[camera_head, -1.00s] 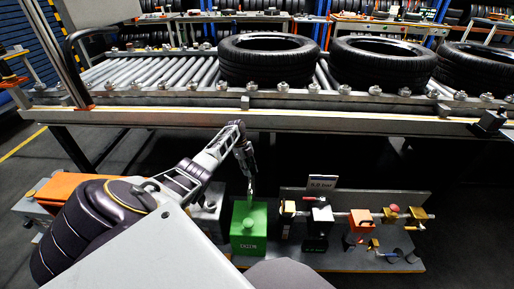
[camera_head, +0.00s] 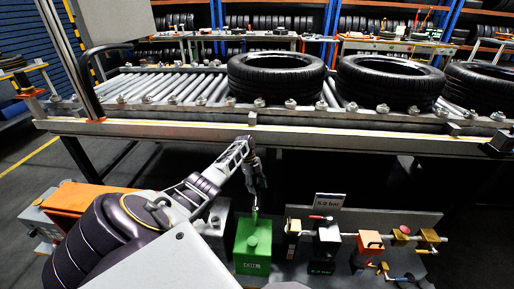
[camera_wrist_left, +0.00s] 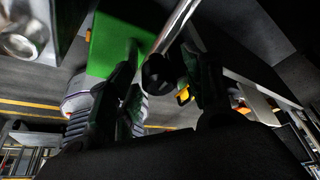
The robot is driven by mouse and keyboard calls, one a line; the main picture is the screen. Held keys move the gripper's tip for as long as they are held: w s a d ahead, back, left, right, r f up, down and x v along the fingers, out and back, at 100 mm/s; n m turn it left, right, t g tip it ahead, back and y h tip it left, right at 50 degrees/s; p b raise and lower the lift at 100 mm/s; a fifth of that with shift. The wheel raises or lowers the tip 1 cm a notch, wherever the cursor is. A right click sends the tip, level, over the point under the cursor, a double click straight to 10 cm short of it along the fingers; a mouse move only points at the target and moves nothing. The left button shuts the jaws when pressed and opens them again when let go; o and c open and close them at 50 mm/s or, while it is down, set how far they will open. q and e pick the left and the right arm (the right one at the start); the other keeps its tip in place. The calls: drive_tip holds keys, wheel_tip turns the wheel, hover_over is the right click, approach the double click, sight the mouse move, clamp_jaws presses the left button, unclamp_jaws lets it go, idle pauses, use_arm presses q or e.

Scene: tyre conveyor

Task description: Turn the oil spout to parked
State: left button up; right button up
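The green oil box (camera_head: 253,243) stands on the low bench below the conveyor. A thin spout rises from its top, mostly hidden by my left gripper (camera_head: 257,200), which points down just above the box. In the left wrist view, a silver rod with a black knob (camera_wrist_left: 157,74), seemingly the spout's lever, reaches between the two dark fingers, with the green box (camera_wrist_left: 118,42) behind it. The fingers stand apart, with a gap visible beside the knob; I see no firm grip. My right gripper is not in view.
An orange-topped grey case (camera_head: 93,203) lies left. The conveyor's front rail (camera_head: 300,135) runs above, carrying tyres (camera_head: 277,77).

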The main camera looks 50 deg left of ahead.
use_arm(q)
drive_tip(key=shift+a+r, duration=0.1)
drive_tip(key=v, duration=0.7)
idle(0.5)
drive_tip(key=shift+s, duration=0.1)
idle(0.4)
